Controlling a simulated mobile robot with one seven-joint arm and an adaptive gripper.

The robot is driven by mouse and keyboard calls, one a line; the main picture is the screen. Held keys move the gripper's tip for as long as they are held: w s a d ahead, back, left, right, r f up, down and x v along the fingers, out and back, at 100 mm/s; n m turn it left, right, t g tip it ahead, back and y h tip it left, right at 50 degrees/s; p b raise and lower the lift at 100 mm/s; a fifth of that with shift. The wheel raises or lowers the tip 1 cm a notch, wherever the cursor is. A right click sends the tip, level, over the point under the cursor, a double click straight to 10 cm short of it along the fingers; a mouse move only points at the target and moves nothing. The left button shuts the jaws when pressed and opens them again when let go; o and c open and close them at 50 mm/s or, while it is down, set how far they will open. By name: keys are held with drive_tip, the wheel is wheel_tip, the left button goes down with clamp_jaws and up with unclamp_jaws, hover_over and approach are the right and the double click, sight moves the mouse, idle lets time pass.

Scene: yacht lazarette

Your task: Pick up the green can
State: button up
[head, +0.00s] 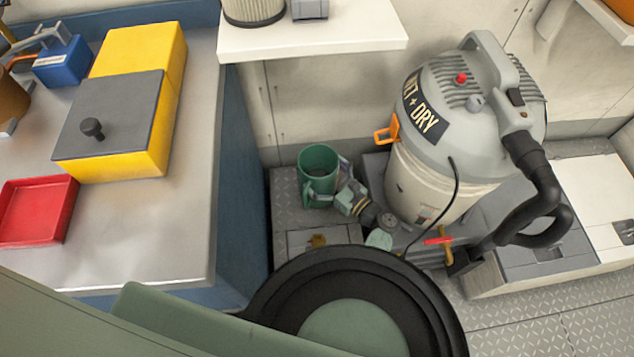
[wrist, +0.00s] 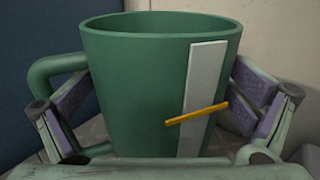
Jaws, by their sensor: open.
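The green can (head: 318,158) stands upright and open-topped on the grey tread-plate floor, in the gap between the blue counter side and the wet-and-dry vacuum. In the wrist view the green can (wrist: 130,80) fills the middle, with a handle on its left, a pale grey vertical strip and a small yellow bar on its front. My gripper (wrist: 160,92) is open, with one purple-padded finger on each side of the can; the left finger is by the handle. Whether the pads touch the can cannot be told. My gripper (head: 333,183) also shows at the can in the head view.
The large vacuum (head: 440,150) with its black hose stands close on the right. The counter (head: 180,200) rises on the left, bearing a yellow box (head: 140,50) and a red tray (head: 35,212). A white shelf (head: 315,35) overhangs behind the can.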

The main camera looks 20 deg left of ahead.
drive_tip(key=shift+x, duration=0.9)
drive_tip(key=shift+d, duration=0.1)
drive_tip(key=c, duration=1.6)
drive_tip(key=shift+r, duration=0.1)
drive_tip(key=shift+c, duration=0.3)
